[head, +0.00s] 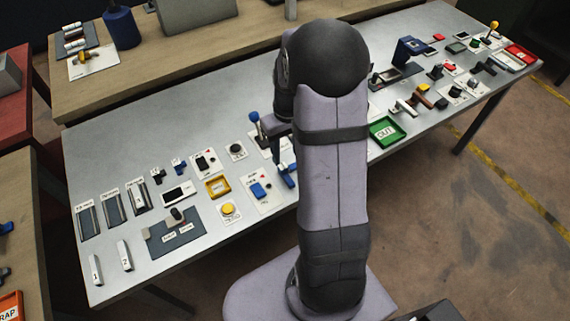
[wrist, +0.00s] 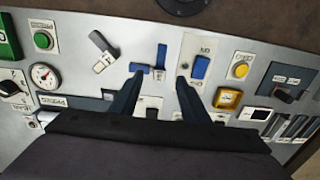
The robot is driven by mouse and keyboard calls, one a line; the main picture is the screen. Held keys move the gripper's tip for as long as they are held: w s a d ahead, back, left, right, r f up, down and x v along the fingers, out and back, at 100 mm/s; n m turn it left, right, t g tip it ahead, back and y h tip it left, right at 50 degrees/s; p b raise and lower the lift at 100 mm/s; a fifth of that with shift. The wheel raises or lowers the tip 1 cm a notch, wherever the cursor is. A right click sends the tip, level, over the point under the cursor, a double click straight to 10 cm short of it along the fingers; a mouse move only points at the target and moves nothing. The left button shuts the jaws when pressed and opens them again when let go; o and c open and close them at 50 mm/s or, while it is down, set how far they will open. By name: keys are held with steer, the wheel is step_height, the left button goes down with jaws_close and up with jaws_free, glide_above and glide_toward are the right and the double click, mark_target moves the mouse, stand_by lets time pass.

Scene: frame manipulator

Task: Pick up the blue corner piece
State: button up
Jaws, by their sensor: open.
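The blue corner piece (wrist: 161,58) is a small L-shaped part lying on the grey bench. In the wrist view it lies just beyond my fingertips, its upright leg between the lines of the two fingers and its short leg close to the left fingertip. In the head view a blue piece (head: 287,176) shows beside my arm, partly hidden by it. My gripper (wrist: 159,82) is open, with its two dark fingers apart and nothing between them. I cannot tell its height above the bench.
A blue rocker switch (wrist: 200,67) on a white panel stands right of the piece. A grey-and-white handle part (wrist: 104,50) lies to the left. A yellow frame (wrist: 228,98) and yellow button (wrist: 240,70) lie further right. A green tray (head: 386,132) is beyond my arm.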

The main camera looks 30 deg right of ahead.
mark_target(284, 168)
steer(key=shift+w+f+p, duration=0.2)
steer(key=shift+f+p, duration=0.55)
steer(key=shift+f, duration=0.8)
steer(key=shift+w+a+f+p, duration=0.15)
steer(key=shift+f+p, duration=0.45)
steer(key=shift+f, duration=1.4)
jaws_close()
